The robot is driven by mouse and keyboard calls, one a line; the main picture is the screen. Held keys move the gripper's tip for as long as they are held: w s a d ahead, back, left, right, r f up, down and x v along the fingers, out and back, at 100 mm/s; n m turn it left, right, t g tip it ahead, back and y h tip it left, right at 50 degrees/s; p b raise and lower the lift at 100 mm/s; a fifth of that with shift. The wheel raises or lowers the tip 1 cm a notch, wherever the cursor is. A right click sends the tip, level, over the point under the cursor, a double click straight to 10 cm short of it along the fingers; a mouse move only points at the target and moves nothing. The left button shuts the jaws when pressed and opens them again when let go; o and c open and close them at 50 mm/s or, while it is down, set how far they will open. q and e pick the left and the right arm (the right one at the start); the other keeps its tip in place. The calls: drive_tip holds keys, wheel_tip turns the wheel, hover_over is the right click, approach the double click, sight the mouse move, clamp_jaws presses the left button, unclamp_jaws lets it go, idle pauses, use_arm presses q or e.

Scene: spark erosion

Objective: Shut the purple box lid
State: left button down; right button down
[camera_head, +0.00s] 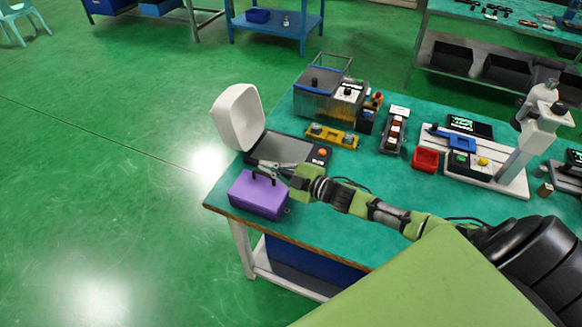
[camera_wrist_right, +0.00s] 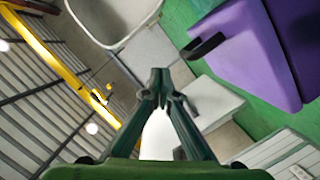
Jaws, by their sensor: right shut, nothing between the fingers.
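The purple box (camera_head: 258,199) stands at the left front corner of the green-topped table. Its lid looks down flat on it, with a dark handle on top; I cannot tell whether the seam is fully closed. My right gripper (camera_head: 264,169) is shut and empty, at the box's back edge, close to the handle. In the right wrist view, the shut fingertips (camera_wrist_right: 160,78) point past the purple box (camera_wrist_right: 240,50), which shows at the upper right with its black handle (camera_wrist_right: 205,47). A gap shows between fingertips and handle there. My left gripper is out of view.
Behind the box is a dark device (camera_head: 290,149) with a raised white cover (camera_head: 239,116). A yellow holder (camera_head: 331,137), a red bin (camera_head: 426,160) and a white-based stand (camera_head: 490,176) are further right. Open green floor lies left of the table.

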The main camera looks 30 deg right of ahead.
drive_tip(key=s+d+r+b, duration=0.2)
drive_tip(key=s+d+r, duration=0.25)
drive_tip(key=s, duration=0.45)
drive_tip(key=s+a+f+m+g+h, duration=0.4)
drive_tip(key=s+a+f+m+h, duration=0.2)
drive_tip(key=s+a+f+m, duration=0.15)
drive_tip(key=s+a+m+g, duration=0.3)
drive_tip(key=s+m+g, duration=0.3)
drive_tip(key=s, duration=1.2)
drive_tip(key=s+f+n+g+b, duration=0.1)
drive_tip(key=s+f+g+b, duration=0.15)
drive_tip(key=f, duration=2.85)
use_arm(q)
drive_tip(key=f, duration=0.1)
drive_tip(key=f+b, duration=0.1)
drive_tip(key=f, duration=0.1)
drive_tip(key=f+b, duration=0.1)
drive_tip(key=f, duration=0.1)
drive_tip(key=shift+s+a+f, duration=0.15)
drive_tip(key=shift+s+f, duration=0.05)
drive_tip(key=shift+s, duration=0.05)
use_arm(e)
drive_tip(key=s+d+f+g, duration=0.1)
drive_tip(key=s+d+f, duration=0.1)
drive_tip(key=s+f, duration=1.4)
drive_tip(key=shift+s+d+f+h, duration=0.15)
drive_tip(key=shift+s+d+h, duration=0.25)
drive_tip(key=shift+s, duration=0.15)
